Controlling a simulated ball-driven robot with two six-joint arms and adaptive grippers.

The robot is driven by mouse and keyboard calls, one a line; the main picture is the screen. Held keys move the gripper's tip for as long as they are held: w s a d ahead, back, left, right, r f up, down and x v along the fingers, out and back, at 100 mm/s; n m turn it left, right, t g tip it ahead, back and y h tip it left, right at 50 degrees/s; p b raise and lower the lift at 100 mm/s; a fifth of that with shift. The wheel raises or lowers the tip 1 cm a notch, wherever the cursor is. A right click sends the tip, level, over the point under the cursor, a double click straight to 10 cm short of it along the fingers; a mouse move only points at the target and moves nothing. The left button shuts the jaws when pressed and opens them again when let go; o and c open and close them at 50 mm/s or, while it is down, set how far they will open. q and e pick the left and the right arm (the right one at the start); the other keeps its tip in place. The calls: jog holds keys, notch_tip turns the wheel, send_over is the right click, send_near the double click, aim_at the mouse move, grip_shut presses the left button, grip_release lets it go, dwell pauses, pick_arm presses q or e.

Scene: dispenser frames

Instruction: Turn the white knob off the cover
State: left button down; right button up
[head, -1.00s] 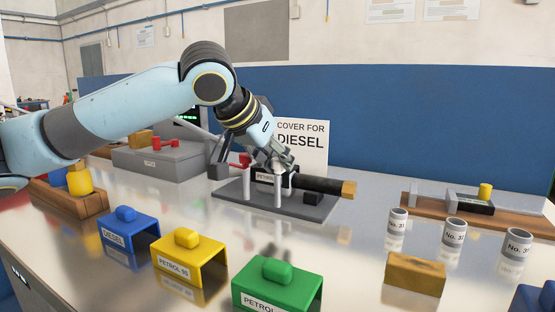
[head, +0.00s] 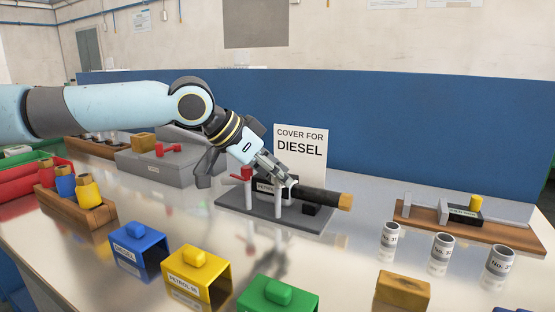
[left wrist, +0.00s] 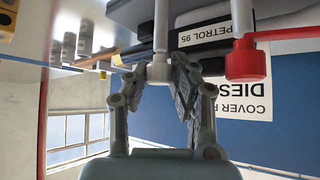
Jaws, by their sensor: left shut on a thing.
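My left gripper (head: 287,183) is over the dispenser frame (head: 238,205) in the middle of the table. In the left wrist view its fingers (left wrist: 160,76) are closed around the white knob (left wrist: 158,72), which tops a thin white post. In the head view the fingers mostly hide the knob. The black cover (head: 264,187) is labelled "PETROL 95" and also shows in the left wrist view (left wrist: 205,32). A red knob (head: 243,173) tops the other white post, beside my gripper. A sign (head: 301,150) behind reads "COVER FOR DIESEL". My right gripper is out of view.
Blue (head: 139,248), yellow (head: 195,272) and green (head: 277,297) covers stand along the front. A black bar (head: 318,195) sticks out right of the frame. Grey numbered cylinders (head: 440,250) and a wooden block (head: 402,290) stand at the right. A grey box (head: 155,165) lies left behind.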

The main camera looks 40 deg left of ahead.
pick_arm(q)
jog(key=shift+m+g+h, duration=0.3)
jog(key=shift+m+h, duration=0.3)
jog(key=shift+m, duration=0.3)
jog(key=shift+w+m+g+h+b, duration=0.1)
jog(key=shift+m+g+h+b, duration=0.4)
jog(key=shift+m, duration=0.5)
jog(key=m+g+h+b, duration=0.1)
jog(key=m, duration=0.1)
jog(key=m+g+h+b, duration=0.1)
jog(key=m+b, duration=0.1)
jog(key=m, duration=0.1)
jog(key=shift+d+g+h, duration=0.1)
jog(key=shift+g+h, duration=0.3)
jog(key=shift+m+g+h+b, duration=0.35)
jog(key=shift+m+g, duration=0.25)
jog(key=shift+m, duration=0.3)
jog(key=shift+g, duration=0.3)
jog(key=c, duration=1.1)
grip_release()
jog(key=v, duration=1.2)
jog(key=shift+s, duration=0.2)
